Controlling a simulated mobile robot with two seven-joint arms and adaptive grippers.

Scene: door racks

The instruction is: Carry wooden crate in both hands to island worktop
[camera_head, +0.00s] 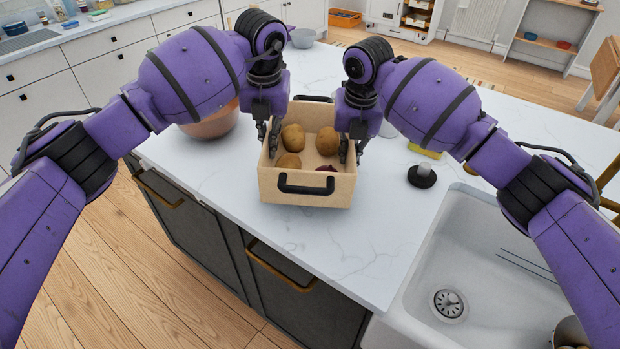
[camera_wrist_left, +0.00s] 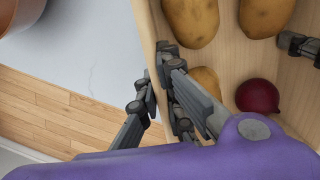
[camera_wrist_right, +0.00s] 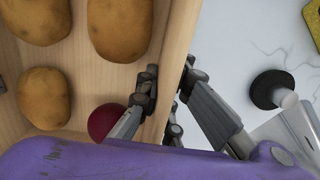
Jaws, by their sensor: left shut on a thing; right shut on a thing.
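The wooden crate (camera_head: 306,190) is a pale open box with black handles, over the white island worktop (camera_head: 220,175). I cannot tell whether its base touches the worktop. It holds several potatoes (camera_head: 327,141) and a dark red onion (camera_head: 327,168). My left gripper (camera_head: 268,134) is shut on the crate's left wall; in the left wrist view its fingers (camera_wrist_left: 160,100) straddle that wall. My right gripper (camera_head: 351,146) is shut on the right wall, with its fingers (camera_wrist_right: 165,100) on either side of it in the right wrist view.
A copper-coloured bowl (camera_head: 212,122) stands left of the crate. A black-based object (camera_head: 421,176) and a yellow item (camera_head: 425,152) lie to the right. A white sink (camera_head: 490,265) is at the front right. Clear worktop lies in front of the crate.

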